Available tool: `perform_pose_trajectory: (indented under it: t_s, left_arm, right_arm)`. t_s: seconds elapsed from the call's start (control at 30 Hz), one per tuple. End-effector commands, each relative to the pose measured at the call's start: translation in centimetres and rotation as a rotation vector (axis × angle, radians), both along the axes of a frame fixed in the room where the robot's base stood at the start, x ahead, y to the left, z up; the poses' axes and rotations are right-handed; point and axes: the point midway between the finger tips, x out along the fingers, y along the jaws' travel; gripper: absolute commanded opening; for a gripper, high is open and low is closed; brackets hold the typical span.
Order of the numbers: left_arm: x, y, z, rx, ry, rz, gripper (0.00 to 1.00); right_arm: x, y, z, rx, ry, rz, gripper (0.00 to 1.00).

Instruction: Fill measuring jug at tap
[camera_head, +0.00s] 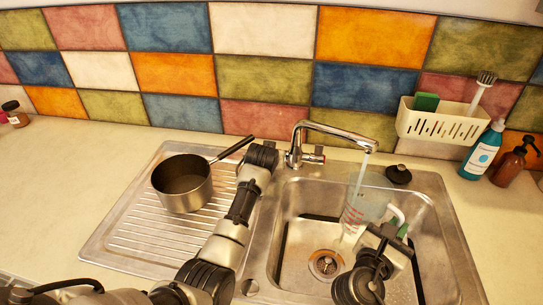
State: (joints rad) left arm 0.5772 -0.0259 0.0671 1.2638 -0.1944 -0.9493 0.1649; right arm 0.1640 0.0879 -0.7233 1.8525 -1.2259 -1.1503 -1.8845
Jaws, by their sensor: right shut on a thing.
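The clear measuring jug (362,210) with red markings is in the sink bowl, below the tap spout. A stream of water runs from the chrome tap (335,131) down into the jug. Its water level is hard to make out. My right gripper (392,232) is shut on the jug's handle at the right of the jug. My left gripper (264,152) is just left of the tap's base, beside its left end; its fingers are too small and dark to read, and I cannot tell whether it touches the tap.
A saucepan (184,196) stands on the ribbed drainer (130,236), left of my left arm. The sink drain (325,264) shows below the jug. A black plug (398,174) lies behind the bowl. A caddy (440,124) hangs on the tiles; bottles (483,152) stand at right.

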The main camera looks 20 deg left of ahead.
Motion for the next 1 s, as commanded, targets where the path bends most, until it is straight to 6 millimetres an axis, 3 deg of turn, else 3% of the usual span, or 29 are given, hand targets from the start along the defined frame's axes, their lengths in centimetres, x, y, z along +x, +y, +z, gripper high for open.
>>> perform_pose_trajectory:
  t_s: [0.47, 0.5, 0.67, 1.0]
  left_arm:
    - [-0.1, -0.02, -0.15, 0.003, -0.02, -0.001, 0.04]
    - [-0.09, -0.02, -0.15, 0.003, -0.02, -0.001, 0.29]
    - [-0.09, -0.03, -0.14, 0.003, -0.02, -0.001, 0.53]
    - [-0.27, -0.08, 0.07, 0.004, -0.021, -0.001, 0.53]
  right_arm:
    - [0.0, 0.01, 0.04, 0.001, -0.001, 0.0, 0.0]
    - [0.0, 0.01, 0.04, 0.001, -0.001, 0.0, 0.0]
    - [0.01, 0.0, 0.04, 0.001, -0.001, 0.0, 0.0]
    - [0.0, 0.01, 0.04, 0.001, -0.001, 0.0, 0.0]
